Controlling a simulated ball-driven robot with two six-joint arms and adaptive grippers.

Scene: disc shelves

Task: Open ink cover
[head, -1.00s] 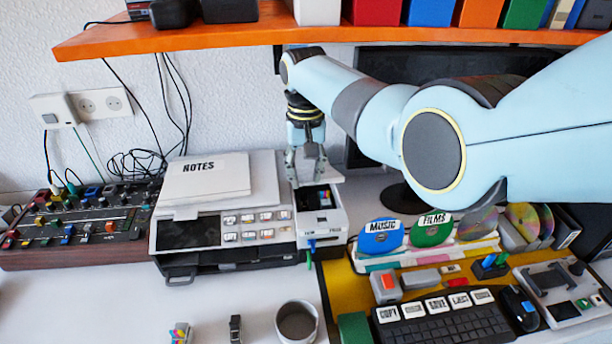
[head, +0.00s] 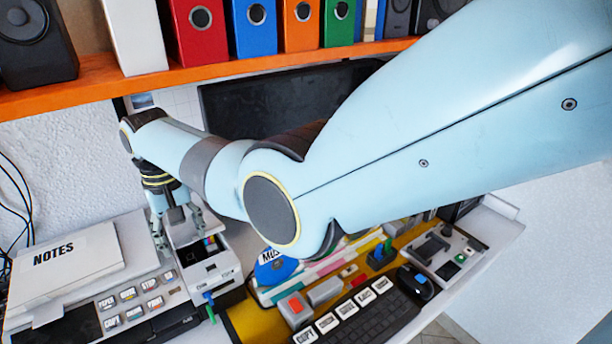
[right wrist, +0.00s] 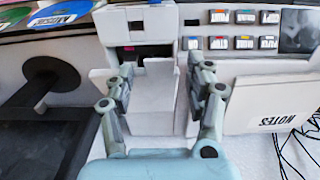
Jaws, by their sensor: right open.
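The ink unit (head: 212,275) is the white box at the right end of the printer. Its ink cover (head: 183,234), a pale flap, is raised at the back of the unit, and the dark bay with coloured cartridges shows in front of it. In the right wrist view the cover (right wrist: 146,100) is a white panel between the fingers, with the bay (right wrist: 150,60) beyond it. My right gripper (head: 180,228) is open, its fingers on either side of the cover; it also shows in the right wrist view (right wrist: 160,75). I cannot tell whether they touch it. My left gripper is not in view.
The printer's buttons (head: 130,300) and a NOTES pad (head: 65,258) lie left of the unit. A blue disc (head: 275,268) and keyboard (head: 375,318) are to the right. An orange shelf (head: 225,68) with binders hangs above my right arm.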

